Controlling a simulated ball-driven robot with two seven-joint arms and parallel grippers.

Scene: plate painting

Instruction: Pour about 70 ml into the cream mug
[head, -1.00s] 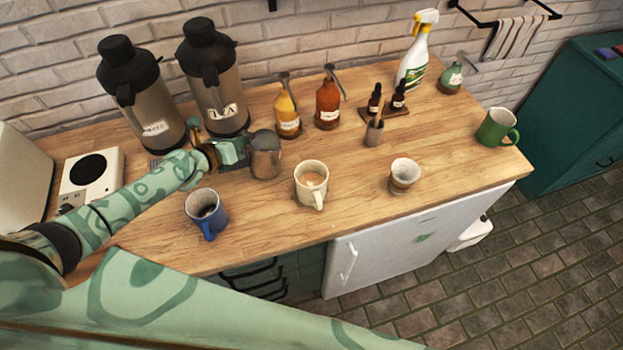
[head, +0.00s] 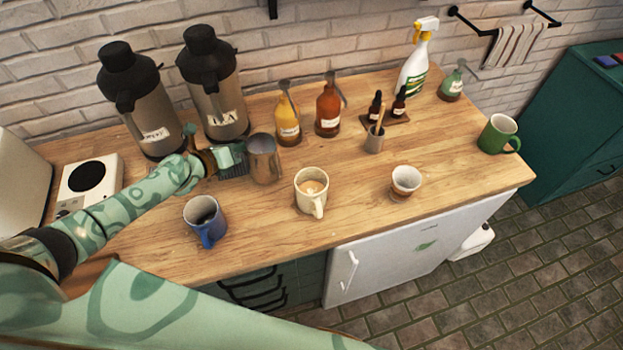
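The cream mug (head: 311,196) stands upright on the wooden counter, handle toward the front. Tan liquid with a paler patch shows inside it. A grey metal pitcher (head: 265,162) is upright behind and left of the mug, apart from it. My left gripper (head: 234,157) is at the pitcher's left side and appears closed on it there. The pitcher's handle and the fingertips are mostly hidden, and I cannot see the pitcher's contents. I cannot tell whether its base touches the counter. My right gripper is out of view.
A blue mug (head: 206,222) stands front left, a small white-brown cup (head: 404,183) to the right, a green mug (head: 498,135) far right. Two dispensers (head: 215,90) and syrup bottles (head: 328,108) line the back. Counter between cream mug and small cup is clear.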

